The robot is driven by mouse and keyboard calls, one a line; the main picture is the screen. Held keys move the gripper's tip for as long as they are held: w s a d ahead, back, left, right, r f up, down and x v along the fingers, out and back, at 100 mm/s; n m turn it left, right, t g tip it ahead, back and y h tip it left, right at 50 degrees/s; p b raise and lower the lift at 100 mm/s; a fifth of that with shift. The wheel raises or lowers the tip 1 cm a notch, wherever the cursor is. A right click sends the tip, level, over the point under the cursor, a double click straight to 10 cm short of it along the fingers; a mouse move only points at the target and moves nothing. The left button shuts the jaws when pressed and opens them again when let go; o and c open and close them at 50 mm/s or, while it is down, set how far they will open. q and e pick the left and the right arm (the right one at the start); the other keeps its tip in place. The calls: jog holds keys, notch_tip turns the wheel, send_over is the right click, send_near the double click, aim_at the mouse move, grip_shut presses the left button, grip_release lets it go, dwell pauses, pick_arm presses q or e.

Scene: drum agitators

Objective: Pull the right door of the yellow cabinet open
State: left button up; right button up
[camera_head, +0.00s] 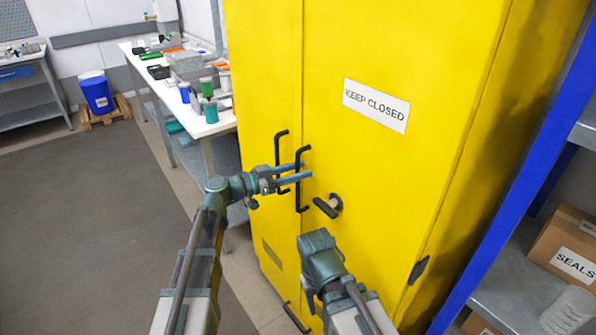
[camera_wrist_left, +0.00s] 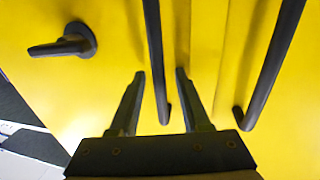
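The yellow cabinet (camera_head: 400,160) stands ahead, doors looking closed. Its right door (camera_head: 370,190) carries a "KEEP CLOSED" label (camera_head: 376,105), a black upright bar handle (camera_head: 299,190) and a black turning latch (camera_head: 328,207). The left door's handle (camera_head: 279,150) is just left of it. My left gripper (camera_head: 306,170) is at the right door's handle. In the left wrist view, my left gripper's fingers (camera_wrist_left: 160,75) are apart, with the handle (camera_wrist_left: 156,60) between them and gaps showing. My right arm's wrist (camera_head: 320,260) is low before the right door; its fingers are hidden.
A blue-framed shelf (camera_head: 520,180) with a "SEALS" box (camera_head: 568,245) stands close on the right. A white workbench (camera_head: 205,125) with bottles and trays is left of the cabinet. A blue bin (camera_head: 97,94) stands at the far left. The grey floor at left is clear.

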pick_arm(q)
grip_shut()
dwell(1.3)
